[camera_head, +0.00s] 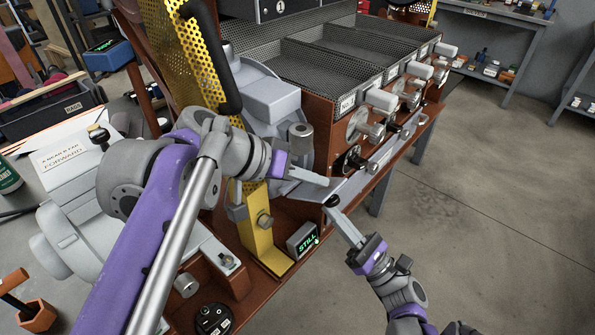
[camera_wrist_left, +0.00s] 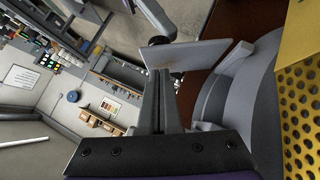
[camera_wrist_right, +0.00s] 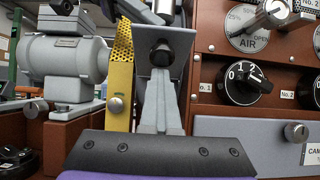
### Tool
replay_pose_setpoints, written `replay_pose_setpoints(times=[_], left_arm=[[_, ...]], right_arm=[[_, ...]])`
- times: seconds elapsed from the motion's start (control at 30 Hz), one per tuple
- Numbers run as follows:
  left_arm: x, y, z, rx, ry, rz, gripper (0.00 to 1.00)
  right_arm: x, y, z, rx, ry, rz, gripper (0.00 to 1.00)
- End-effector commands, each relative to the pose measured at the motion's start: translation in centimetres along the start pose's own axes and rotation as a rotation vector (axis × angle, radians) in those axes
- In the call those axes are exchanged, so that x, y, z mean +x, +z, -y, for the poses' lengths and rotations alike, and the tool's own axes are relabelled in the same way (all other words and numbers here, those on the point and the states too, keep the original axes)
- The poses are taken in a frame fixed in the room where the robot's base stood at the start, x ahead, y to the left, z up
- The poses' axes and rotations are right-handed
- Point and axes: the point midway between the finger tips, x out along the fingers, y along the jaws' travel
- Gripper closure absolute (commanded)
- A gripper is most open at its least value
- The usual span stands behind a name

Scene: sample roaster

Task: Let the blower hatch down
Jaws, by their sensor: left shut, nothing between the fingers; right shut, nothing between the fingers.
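The blower hatch appears to be the flat grey plate (camera_head: 352,186) with a black knob (camera_head: 331,201), sticking out beside the grey blower housing (camera_head: 268,97). The plate also shows in the left wrist view (camera_wrist_left: 205,52) and the right wrist view (camera_wrist_right: 181,45), with its knob (camera_wrist_right: 162,52). My left gripper (camera_head: 326,182) is shut and empty, its tips close to the plate near the knob. My right gripper (camera_head: 331,212) is shut and empty, its tips just below the knob; I cannot tell whether they touch. The hatch's hinge is not clearly visible.
A yellow perforated guard (camera_head: 200,62) with a black handle stands left of the housing. A small display (camera_head: 303,241) reads "STILL". Mesh trays (camera_head: 345,45) and several handles and dials line the red-brown cabinet. Floor at the right is clear.

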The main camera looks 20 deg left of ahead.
Motion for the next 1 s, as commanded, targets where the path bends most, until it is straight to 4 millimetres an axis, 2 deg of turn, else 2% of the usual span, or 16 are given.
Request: replay_pose_setpoints(times=[0.13, 0.43, 0.6, 0.83, 0.87, 1.0], left_arm=[[0.8, 0.0, 0.0, 0.000, 0.000, -0.001, 1.00], [0.9, 0.0, 0.0, 0.000, -0.001, 0.000, 1.00], [1.8, 1.0, -0.2, 0.001, 0.001, 0.001, 1.00], [1.9, 1.2, -0.1, 0.003, 0.000, 0.005, 1.00], [1.9, 1.2, -0.1, 0.004, 0.000, 0.006, 1.00], [1.9, 1.2, -0.1, 0.004, 0.001, 0.007, 1.00]], right_arm=[[0.0, 0.0, 0.0, 0.000, 0.000, 0.000, 1.00], [0.0, 0.0, 0.0, 0.000, 0.000, 0.000, 1.00], [0.0, 0.1, 0.0, 0.001, 0.000, 0.003, 1.00], [0.1, 0.2, -0.1, 0.002, 0.002, 0.008, 1.00], [0.1, 0.2, -0.1, 0.002, 0.002, 0.008, 0.99], [0.1, 0.3, -0.1, 0.002, 0.002, 0.008, 0.74]])
